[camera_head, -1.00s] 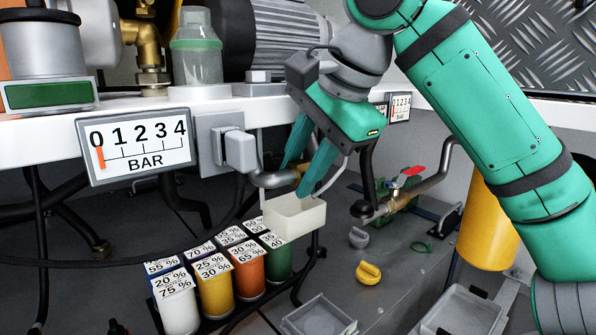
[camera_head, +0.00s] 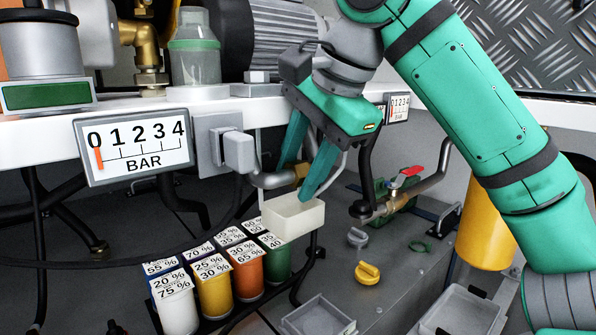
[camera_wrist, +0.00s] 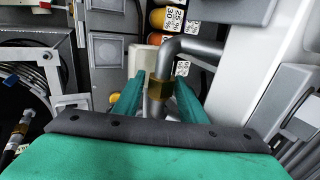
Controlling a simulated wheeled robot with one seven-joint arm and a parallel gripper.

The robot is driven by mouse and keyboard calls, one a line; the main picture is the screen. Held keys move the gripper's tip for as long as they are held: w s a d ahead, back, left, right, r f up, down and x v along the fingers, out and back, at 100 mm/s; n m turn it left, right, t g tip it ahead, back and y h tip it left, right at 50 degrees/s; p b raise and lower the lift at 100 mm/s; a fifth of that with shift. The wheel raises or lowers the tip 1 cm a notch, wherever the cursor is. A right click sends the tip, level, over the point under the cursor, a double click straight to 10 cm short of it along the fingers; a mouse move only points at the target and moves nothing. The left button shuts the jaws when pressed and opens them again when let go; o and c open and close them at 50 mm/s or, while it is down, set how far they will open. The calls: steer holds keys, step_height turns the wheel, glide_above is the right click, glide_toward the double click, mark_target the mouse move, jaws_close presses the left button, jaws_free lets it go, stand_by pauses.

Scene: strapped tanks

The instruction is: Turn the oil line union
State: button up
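The oil line union is a brass hex nut on a bent grey pipe. It shows in the wrist view (camera_wrist: 160,87) between my fingers, and in the head view a small brass part (camera_head: 301,170) shows behind them. My gripper (camera_head: 297,181) has green fingers and points down at the pipe below the white shelf. In the wrist view my gripper (camera_wrist: 158,82) is open, one finger on each side of the union, with a narrow gap seeming to remain. Whether either finger touches the nut is hard to tell. The grey pipe (camera_head: 268,180) runs left toward a grey block.
A small cream tray (camera_head: 293,217) sits just below the fingers. Labelled jars (camera_head: 213,285) stand lower left. A pipe with a red-handled valve (camera_head: 405,176) is to the right. The white shelf edge (camera_head: 40,128) and pressure gauge (camera_head: 135,145) are left. A yellow cap (camera_head: 367,273) lies below.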

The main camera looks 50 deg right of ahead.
mark_target(302, 163)
steer(key=shift+w, duration=0.15)
steer(key=shift+a+r, duration=0.1)
steer(key=shift+r, duration=0.05)
steer(key=shift+v, duration=1.25)
steer(key=shift+c, duration=0.3)
steer(key=shift+o, duration=0.3)
steer(key=shift+v, duration=1.15)
steer(key=v, duration=0.3)
steer(key=shift+w, duration=0.15)
steer(key=shift+o, duration=0.4)
